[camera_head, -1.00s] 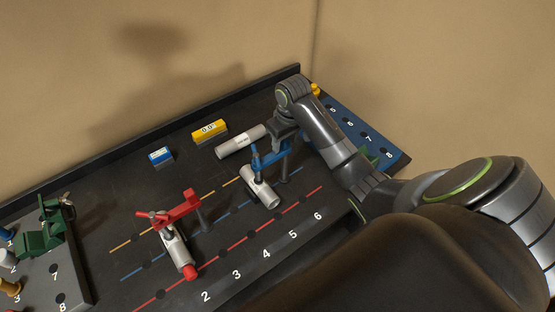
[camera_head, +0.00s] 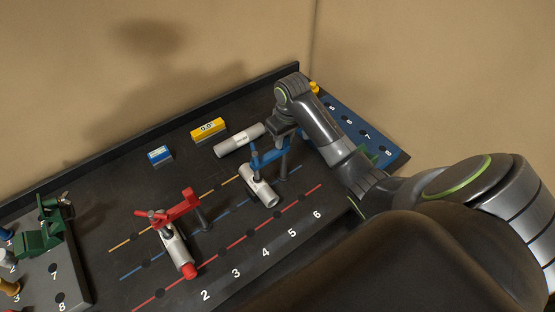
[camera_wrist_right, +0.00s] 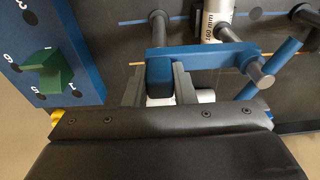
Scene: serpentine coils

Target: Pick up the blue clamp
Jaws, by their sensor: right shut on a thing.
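The blue clamp (camera_head: 271,155) stands on the dark board, with its bar reaching over a white cylinder (camera_head: 260,191) and a grey post under its bar. My right gripper (camera_head: 284,134) comes down on the clamp from above. In the right wrist view, the two grey fingers of the right gripper (camera_wrist_right: 159,80) are shut on the blue block of the clamp (camera_wrist_right: 205,58), one on each side. The head view does not show clearly whether the clamp is clear of the board. My left gripper is not in view.
A red clamp (camera_head: 180,206) stands over another white cylinder (camera_head: 178,253) to the left. A white tube (camera_head: 238,140), a yellow block (camera_head: 208,130) and a blue block (camera_head: 160,155) lie behind. A green clamp (camera_head: 40,236) is at far left. A blue panel (camera_head: 350,121) lies at right.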

